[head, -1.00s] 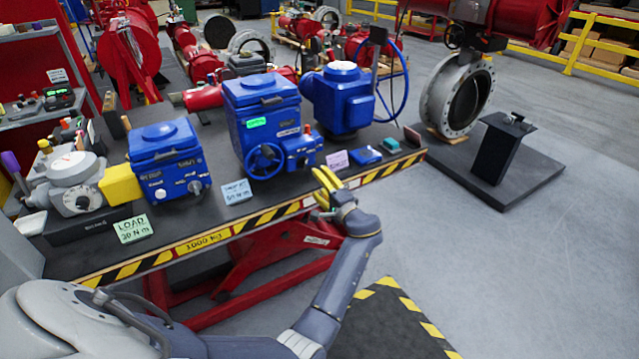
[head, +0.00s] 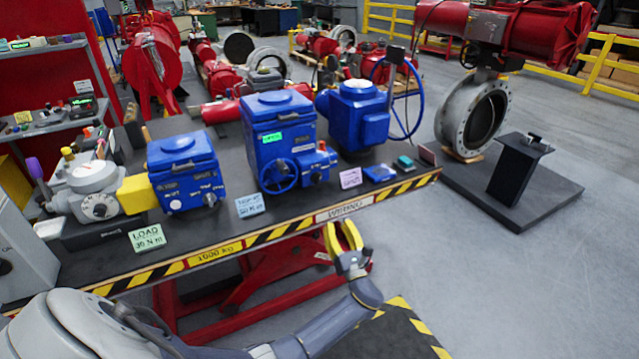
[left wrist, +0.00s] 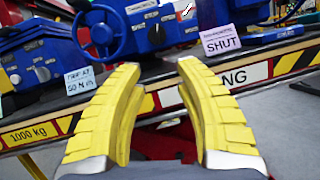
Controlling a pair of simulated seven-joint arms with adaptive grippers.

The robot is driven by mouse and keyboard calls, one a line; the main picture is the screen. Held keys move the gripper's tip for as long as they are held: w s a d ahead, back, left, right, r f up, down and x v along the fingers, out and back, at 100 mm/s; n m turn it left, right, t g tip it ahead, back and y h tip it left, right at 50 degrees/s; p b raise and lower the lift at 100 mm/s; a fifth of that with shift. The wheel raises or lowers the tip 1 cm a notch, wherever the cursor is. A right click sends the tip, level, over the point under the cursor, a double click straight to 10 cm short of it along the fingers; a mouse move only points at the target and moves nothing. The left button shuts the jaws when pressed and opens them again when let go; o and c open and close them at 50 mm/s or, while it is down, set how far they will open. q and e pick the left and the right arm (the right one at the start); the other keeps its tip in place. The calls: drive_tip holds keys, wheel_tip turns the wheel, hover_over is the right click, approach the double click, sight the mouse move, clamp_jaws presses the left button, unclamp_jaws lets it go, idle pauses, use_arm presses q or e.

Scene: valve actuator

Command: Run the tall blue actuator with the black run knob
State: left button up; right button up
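The tall blue actuator (head: 280,117) stands mid-bench in the head view, with a green label and a blue handwheel (head: 278,176) on its front. A small control box (head: 316,163) with a red top knob sits at its right side. My left gripper (head: 343,237) is in front of the bench edge, below and right of the handwheel. Its yellow fingers (left wrist: 158,85) are apart with nothing between them. My right gripper is in neither view.
A shorter blue actuator (head: 183,172) and a grey dial unit (head: 93,190) stand left. Another blue actuator (head: 358,117) stands right. Free floor lies right of the bench.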

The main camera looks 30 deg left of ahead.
use_arm(q)
drive_tip(key=m, duration=0.1)
approach(319, 181)
drive_tip(key=x, duration=0.9)
drive_tip(key=shift+w+a, duration=0.2)
drive_tip(key=shift+a, duration=0.05)
drive_tip(key=shift+o, duration=0.4)
clamp_jaws()
